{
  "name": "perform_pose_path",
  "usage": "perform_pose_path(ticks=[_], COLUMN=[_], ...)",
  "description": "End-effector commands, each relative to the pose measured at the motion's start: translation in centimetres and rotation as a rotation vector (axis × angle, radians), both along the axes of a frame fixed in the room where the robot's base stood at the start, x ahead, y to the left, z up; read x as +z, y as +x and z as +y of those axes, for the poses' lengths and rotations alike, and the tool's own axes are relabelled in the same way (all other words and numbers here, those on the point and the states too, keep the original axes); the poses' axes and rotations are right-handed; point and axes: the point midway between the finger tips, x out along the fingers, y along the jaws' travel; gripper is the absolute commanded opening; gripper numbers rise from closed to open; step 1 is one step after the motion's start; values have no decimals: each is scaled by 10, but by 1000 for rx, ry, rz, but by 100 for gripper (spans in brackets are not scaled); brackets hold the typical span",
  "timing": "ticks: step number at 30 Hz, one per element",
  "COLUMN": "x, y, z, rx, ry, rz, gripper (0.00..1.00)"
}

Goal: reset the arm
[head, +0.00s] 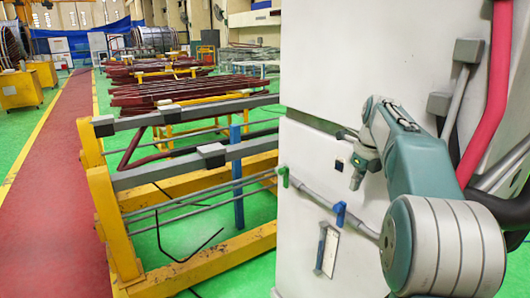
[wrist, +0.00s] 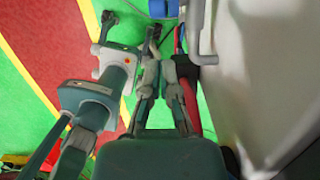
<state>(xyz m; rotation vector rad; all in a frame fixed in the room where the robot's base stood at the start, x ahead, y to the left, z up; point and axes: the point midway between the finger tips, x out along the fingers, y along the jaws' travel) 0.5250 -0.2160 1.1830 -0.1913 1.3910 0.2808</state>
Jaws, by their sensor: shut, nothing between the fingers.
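My arm reaches up from the lower right in the head view, in front of a white cabinet (head: 315,150). My gripper (head: 356,181) points down beside the cabinet's face and looks small there. In the wrist view the two fingers of my gripper (wrist: 165,62) come together at their tips, with nothing held between them. In the head view I cannot tell whether the gripper touches the cabinet.
The cabinet carries a grey pipe with a green handle (head: 283,176) and a blue handle (head: 340,212). A red pipe (head: 490,100) runs down at the right. A yellow frame (head: 110,225) with grey beams stands left. A red walkway (head: 50,180) lies clear at far left.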

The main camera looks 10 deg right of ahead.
Motion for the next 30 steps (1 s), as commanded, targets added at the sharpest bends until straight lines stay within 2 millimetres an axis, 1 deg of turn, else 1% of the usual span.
perform_pose_path(ticks=[2,5,10,16,20,23,26,30], x=[4,11,21,21,14,5,-7,-30], y=[-3,-14,-48,-94,-127,-154,-181,-218], z=[6,25,71,116,141,159,175,193], rx=[38,183,575,1047,1354,1590,1825,2153], ry=[-11,-47,-152,-291,-390,-471,-558,-685], rz=[-9,-34,-95,-155,-186,-204,-217,-222], gripper=[0,0,0,0,0,0,0,0])
